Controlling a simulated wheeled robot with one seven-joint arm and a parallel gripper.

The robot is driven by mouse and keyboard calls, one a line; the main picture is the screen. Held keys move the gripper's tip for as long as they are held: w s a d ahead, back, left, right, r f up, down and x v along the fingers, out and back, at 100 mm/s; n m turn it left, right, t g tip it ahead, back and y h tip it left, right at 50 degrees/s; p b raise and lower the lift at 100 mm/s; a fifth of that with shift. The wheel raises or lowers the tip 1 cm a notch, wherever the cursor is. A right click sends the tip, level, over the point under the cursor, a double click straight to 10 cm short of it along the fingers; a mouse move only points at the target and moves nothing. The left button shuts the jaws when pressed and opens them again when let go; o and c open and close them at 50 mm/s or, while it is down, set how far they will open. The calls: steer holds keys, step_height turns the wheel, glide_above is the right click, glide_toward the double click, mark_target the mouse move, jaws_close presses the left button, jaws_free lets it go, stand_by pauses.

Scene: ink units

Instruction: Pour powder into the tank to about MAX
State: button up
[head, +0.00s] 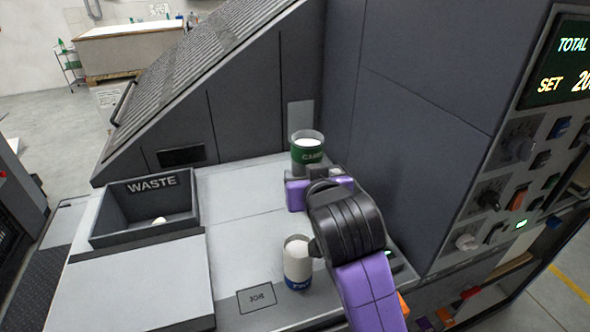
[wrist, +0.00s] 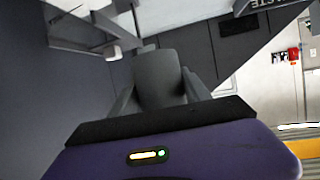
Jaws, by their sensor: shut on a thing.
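My gripper (head: 306,172) reaches over the grey counter and is shut on a grey cup with a green label (head: 308,155). The cup looks upright, with something white showing at its open top. In the wrist view a plain grey shape, likely this cup (wrist: 160,80), sits between my two fingers. A white container with a blue lower band (head: 297,262) stands on the counter nearer the front, left of my arm. Its label is only partly readable. I cannot tell which thing is the tank, and no MAX mark can be made out.
A dark waste bin (head: 150,218) with a small pale object in it is at the left. A JOB plate (head: 257,298) lies at the front. The machine's tall dark wall and control panel (head: 530,150) stand right. The counter between bin and cup is clear.

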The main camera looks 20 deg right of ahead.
steer(key=s+d+f+m+g+y+p, duration=0.1)
steer(key=s+d+f+g+y+p, duration=0.1)
steer(key=p, duration=0.7)
steer(key=s+d+f+g, duration=0.1)
steer(key=s+d, duration=0.1)
steer(key=d, duration=0.1)
steer(key=shift+f+m+p, duration=0.3)
steer(key=shift+f+p, duration=0.1)
stand_by(0.4)
steer(key=shift+w, duration=0.1)
stand_by(0.3)
steer(key=shift+w+d+r+m+g+y, duration=0.2)
steer(key=shift+d+m+g+y, duration=0.1)
steer(key=shift+g+y, duration=0.15)
steer(key=shift+a+f, duration=0.1)
stand_by(0.5)
steer(key=shift+s+a+f+g+y, duration=0.15)
steer(key=shift+f+g+y, duration=0.1)
steer(key=shift+g, duration=0.3)
steer(key=shift+f, duration=0.1)
stand_by(0.3)
